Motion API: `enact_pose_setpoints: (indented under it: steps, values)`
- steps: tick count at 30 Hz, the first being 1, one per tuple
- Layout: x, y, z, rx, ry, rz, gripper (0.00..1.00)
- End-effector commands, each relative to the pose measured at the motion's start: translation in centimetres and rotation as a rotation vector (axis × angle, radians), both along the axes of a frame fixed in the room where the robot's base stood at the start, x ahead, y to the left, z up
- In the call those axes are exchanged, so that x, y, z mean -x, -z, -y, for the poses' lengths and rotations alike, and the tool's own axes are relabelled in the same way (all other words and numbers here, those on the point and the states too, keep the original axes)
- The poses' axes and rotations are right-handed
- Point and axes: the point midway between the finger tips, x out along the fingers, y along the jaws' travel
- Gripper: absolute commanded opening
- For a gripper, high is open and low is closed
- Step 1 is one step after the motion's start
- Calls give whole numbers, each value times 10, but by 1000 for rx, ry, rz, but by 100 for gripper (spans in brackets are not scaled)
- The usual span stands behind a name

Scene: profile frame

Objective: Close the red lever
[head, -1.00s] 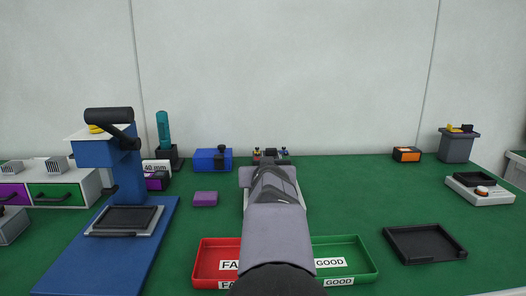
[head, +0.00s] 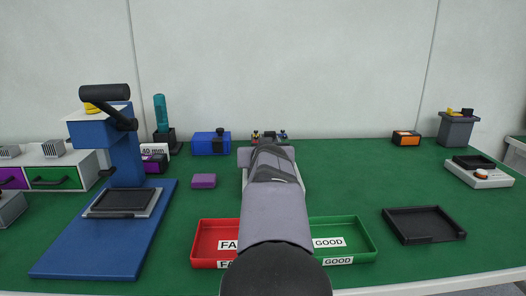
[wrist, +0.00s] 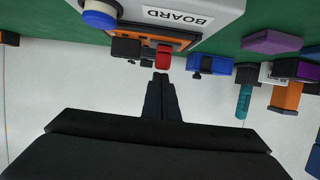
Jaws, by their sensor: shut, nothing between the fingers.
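The red lever (wrist: 163,57) shows in the wrist view, on an orange-and-black panel of a light unit labelled "BOARD" (wrist: 180,16). My gripper (wrist: 161,76) is shut and empty. Its fingertips lie just below the red lever in that picture; I cannot tell whether they touch it.
A red tray (head: 207,240) and a green tray (head: 358,233) lie in front, on either side of my arm. A blue press stand (head: 122,160) is at left. A blue box (head: 207,144) and a purple block (head: 203,181) stand left of the unit.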

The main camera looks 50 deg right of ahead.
Motion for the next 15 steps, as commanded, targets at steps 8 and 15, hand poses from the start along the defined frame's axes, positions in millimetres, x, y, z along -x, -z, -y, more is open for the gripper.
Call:
enact_pose_setpoints:
  steps: [8, 15]
  values:
    - [-3, -1, 3, 1, 0, 0, 0]
    - [-3, -10, 3, 1, 0, 0, 0]
